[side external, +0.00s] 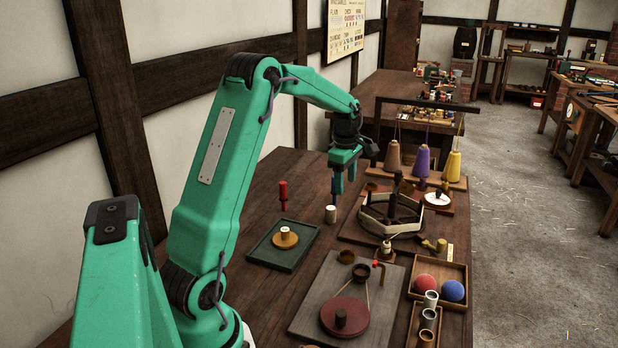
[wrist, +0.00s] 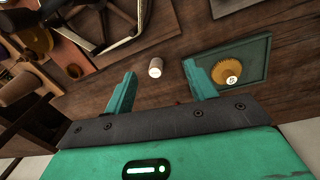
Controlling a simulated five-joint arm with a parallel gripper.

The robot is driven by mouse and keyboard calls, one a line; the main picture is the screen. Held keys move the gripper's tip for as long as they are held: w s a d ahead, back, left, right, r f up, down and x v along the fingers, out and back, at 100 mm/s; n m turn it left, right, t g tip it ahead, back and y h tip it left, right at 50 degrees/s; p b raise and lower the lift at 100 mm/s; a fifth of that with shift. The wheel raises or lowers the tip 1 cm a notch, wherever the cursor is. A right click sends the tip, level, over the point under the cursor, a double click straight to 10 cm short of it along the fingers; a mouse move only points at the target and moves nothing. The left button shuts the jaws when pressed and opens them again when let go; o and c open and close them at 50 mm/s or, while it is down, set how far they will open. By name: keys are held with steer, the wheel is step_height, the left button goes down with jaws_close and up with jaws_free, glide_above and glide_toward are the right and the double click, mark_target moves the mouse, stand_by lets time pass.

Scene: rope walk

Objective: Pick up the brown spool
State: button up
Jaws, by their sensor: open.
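My gripper (side external: 345,183) is open and empty above the table. A small upright cylinder (side external: 330,214), pale cream with a light-brown tinge, stands alone on the table below it; this looks like the spool, though its brown is faint. In the wrist view the same small spool (wrist: 156,67) shows between the two fingertips, beyond them and apart from them. Nothing touches it. A larger tan-brown cone (side external: 393,157) stands on the rack behind, beside a purple and a yellow one.
A green tray (side external: 262,246) with a yellow-brown disc lies left of the small spool, with a red-handled tool (side external: 283,194) behind it. A wooden frame (side external: 374,220) stands to the right. A grey board (side external: 310,318) with a red wheel lies in front. Bare table surrounds the spool.

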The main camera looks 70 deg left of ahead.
mark_target(331, 208)
steer(key=a+f+n, duration=0.2)
steer(key=a+f, duration=0.1)
steer(key=a+f+n, duration=0.2)
steer(key=a+f, duration=0.2)
steer(key=shift+s+a+n+g, duration=0.1)
steer(key=shift+s+n+g, duration=0.05)
steer(key=shift+n+g, duration=0.2)
steer(key=shift+f, duration=1.3)
steer(key=shift+f, duration=2.6)
steer(key=c, duration=1.1)
steer(key=shift+o, duration=0.2)
steer(key=shift+r, duration=0.1)
